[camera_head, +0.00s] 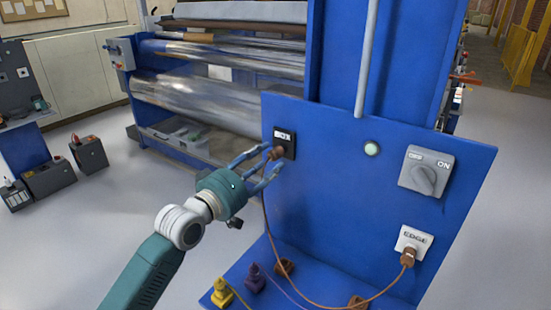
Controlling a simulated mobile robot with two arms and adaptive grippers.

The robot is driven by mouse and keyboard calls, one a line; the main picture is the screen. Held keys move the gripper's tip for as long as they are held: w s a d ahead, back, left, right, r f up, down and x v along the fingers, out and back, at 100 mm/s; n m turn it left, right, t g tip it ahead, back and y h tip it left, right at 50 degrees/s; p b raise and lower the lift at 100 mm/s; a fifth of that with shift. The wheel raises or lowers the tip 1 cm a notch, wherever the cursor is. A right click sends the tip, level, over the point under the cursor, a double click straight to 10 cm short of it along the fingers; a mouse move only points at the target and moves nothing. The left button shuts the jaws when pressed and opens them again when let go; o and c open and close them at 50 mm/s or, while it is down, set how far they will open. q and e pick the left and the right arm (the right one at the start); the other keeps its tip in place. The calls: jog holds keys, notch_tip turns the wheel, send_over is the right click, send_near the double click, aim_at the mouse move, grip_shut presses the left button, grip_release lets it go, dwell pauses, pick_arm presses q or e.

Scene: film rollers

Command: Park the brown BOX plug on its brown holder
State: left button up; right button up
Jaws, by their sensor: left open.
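The brown BOX plug (275,154) sits at the black BOX socket (286,141) on the blue panel. My left gripper (271,160) is open, with its blue fingers on either side of this plug; I cannot tell whether they touch it. A brown cable (268,228) hangs from the plug and loops along the shelf toward a second brown plug (408,258) in the white EDGE socket (414,239). Two brown holders are on the blue shelf, one at its back (285,267) and one at the front right (357,301); both look empty. My right gripper is out of view.
A yellow plug (222,293) and a purple plug (255,278) stand on the shelf left of the back holder, with thin cables. The panel bears a grey OFF/ON switch (427,172) and a pale round button (371,149). Large rollers (190,98) are behind the gripper.

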aim_at(270, 158)
pick_arm(q)
jog(key=x, duration=0.4)
jog(key=shift+w+b, duration=0.15)
jog(key=shift+b, duration=0.2)
jog(key=shift+w+d, duration=0.3)
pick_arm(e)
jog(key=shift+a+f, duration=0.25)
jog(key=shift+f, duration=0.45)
pick_arm(q)
jog(key=shift+p, duration=0.35)
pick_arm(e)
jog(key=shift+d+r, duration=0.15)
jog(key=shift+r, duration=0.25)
pick_arm(q)
grip_shut()
jog(key=shift+o, duration=2.3)
grip_release()
